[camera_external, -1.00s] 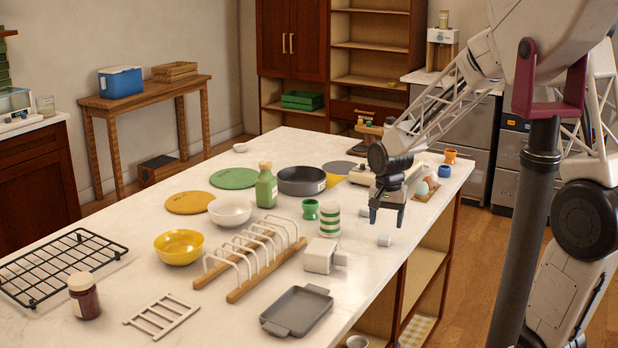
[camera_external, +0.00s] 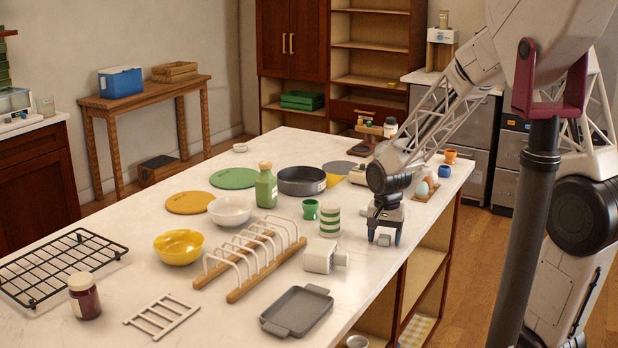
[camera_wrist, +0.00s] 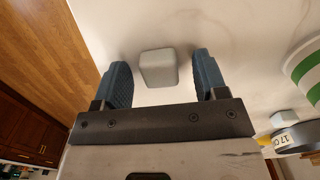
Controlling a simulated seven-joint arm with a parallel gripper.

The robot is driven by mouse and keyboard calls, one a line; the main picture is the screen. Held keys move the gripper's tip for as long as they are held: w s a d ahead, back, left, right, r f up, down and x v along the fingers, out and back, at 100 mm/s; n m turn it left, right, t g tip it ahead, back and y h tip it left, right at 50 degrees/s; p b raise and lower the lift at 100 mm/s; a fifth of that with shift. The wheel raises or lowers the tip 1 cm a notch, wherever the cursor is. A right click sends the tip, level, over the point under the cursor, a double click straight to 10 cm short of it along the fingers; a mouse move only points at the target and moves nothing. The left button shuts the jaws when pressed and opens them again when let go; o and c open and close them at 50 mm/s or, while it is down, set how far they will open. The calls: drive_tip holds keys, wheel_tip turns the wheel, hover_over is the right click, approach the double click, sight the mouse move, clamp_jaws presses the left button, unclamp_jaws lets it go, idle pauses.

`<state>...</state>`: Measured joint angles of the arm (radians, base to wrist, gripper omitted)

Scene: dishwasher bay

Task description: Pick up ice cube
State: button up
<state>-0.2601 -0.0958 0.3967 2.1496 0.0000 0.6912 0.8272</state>
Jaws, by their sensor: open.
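The ice cube, a small pale grey-white block (camera_wrist: 158,68), lies on the white countertop. In the external view the ice cube (camera_external: 384,240) shows small between my fingertips, near the counter's right edge. My gripper (camera_external: 384,236) is open and points down over it. In the wrist view the two blue-grey fingers of my gripper (camera_wrist: 161,62) stand on either side of the cube, with a gap on both sides. I cannot tell the exact height of the fingertips above the counter.
A white block-like item (camera_external: 319,256) and a green-striped container (camera_external: 329,220) stand left of my gripper. A grey tray (camera_external: 297,311) and a toast rack (camera_external: 250,264) lie nearer the front left. Eggs on a wooden holder (camera_external: 425,190) sit behind. The counter's edge is close on the right.

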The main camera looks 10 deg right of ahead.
sight(386, 236)
drive_tip(key=c, duration=1)
drive_tip(key=shift+r, duration=0.15)
drive_tip(key=shift+r, duration=1.35)
drive_tip(key=shift+s+r, duration=0.2)
drive_tip(key=shift+r, duration=0.15)
drive_tip(key=s+d+r, duration=0.1)
drive_tip(key=s+d, duration=0.3)
drive_tip(key=s, duration=1.1)
drive_tip(key=shift+r, duration=0.15)
